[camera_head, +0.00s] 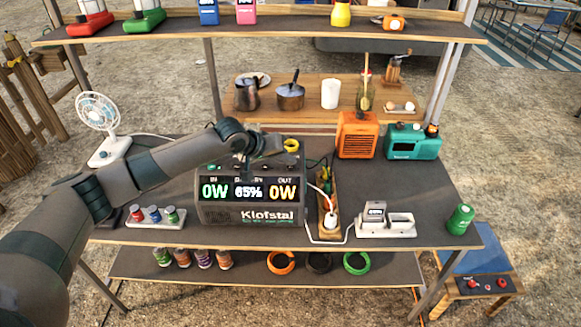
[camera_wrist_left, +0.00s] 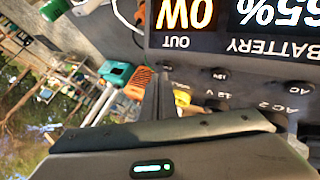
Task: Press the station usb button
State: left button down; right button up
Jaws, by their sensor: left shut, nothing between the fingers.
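The power station (camera_head: 248,213) stands on the middle shelf, its display reading 0W, 65% and 0W. It also shows upside down in the left wrist view (camera_wrist_left: 200,49), with several small dark buttons below the display. Labels AC, AC 2 and 12 V are readable there. I cannot read a USB label; a dark button (camera_wrist_left: 165,66) near the fingertips has no clear label. My left gripper (camera_head: 247,168) is above the station's top; its shut, empty fingers (camera_wrist_left: 163,84) are close to that button. Whether they touch cannot be told. My right gripper is not in view.
A power strip (camera_head: 327,208) with plugs and cables stands right of the station. An orange toaster-like box (camera_head: 357,135), a teal radio-like box (camera_head: 412,141) and a white charger (camera_head: 386,226) are farther right. A white fan (camera_head: 100,115) stands left. Shelves lie above and below.

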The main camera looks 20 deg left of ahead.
pick_arm(q)
jog(key=shift+f, duration=0.5)
dwell(0.5)
jog(key=shift+r, duration=0.1)
jog(key=shift+r+p, duration=0.55)
jog(key=shift+p, duration=0.45)
jog(key=shift+r, duration=0.1)
notch_tip(320, 180, up, 6)
jog(key=p, duration=0.6)
dwell(0.4)
